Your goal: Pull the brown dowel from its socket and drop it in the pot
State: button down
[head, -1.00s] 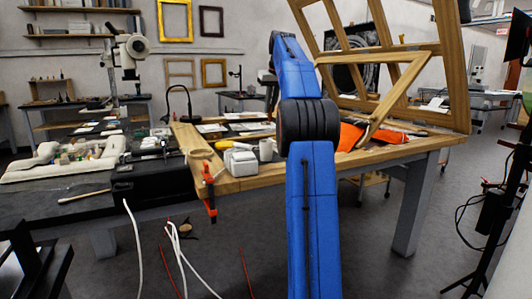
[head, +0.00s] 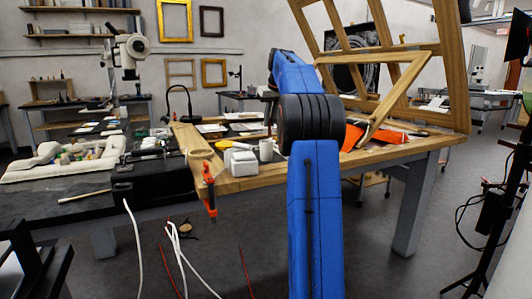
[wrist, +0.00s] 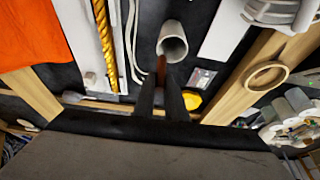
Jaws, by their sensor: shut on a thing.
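My gripper (wrist: 161,98) is shut on the brown dowel (wrist: 161,66), which shows as a reddish-brown end between and just past the fingertips in the wrist view. The socket cannot be made out, and I cannot tell whether the dowel's far end is free. The pot (wrist: 173,44), a pale grey open cylinder, is just beyond the dowel and slightly right in the wrist view. In the head view, the pot (head: 265,150) stands on the wooden bench beside a white box.
A white box (head: 240,161) and an orange clamp (head: 209,187) are near the bench's left end. A wooden frame (head: 390,70) leans over the right side. In the wrist view, a wooden ring (wrist: 266,77), a yellow object (wrist: 192,100) and a gilt twisted strip (wrist: 104,42) lie around.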

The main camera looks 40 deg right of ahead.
jog(key=c, duration=1.7)
grip_release()
jog(key=v, duration=1.7)
jog(key=shift+s+a+r, duration=0.1)
jog(key=shift+s+r, duration=0.05)
